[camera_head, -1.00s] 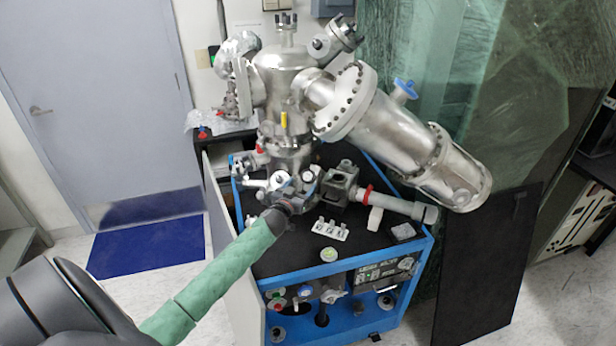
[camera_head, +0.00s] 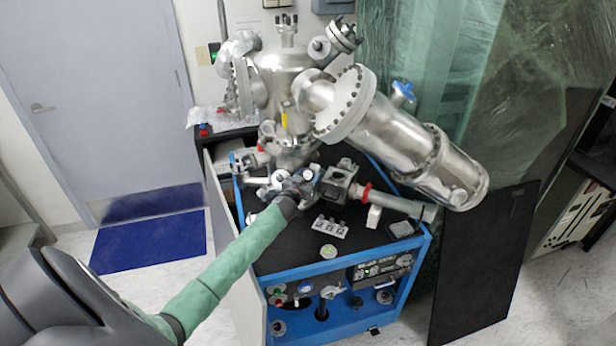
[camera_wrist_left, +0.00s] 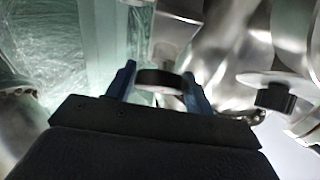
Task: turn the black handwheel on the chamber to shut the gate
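The chamber (camera_head: 285,85) is a bright metal vessel on a blue-framed cart. My left gripper (camera_head: 302,183) reaches in at the chamber's lower front. In the left wrist view, the black handwheel (camera_wrist_left: 160,80) is a dark, thick-rimmed disc below a metal block. The two blue fingers of my left gripper (camera_wrist_left: 159,82) stand on either side of it, with no clear gap at its rim, so they look shut on it. In the head view the gripper and arm hide most of the handwheel. My right gripper is in neither view.
A large metal cylinder (camera_head: 415,145) slants out to the right above the cart. A grey pipe (camera_head: 395,203) with a red ring and a small white bracket (camera_head: 330,227) lie right of my gripper.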

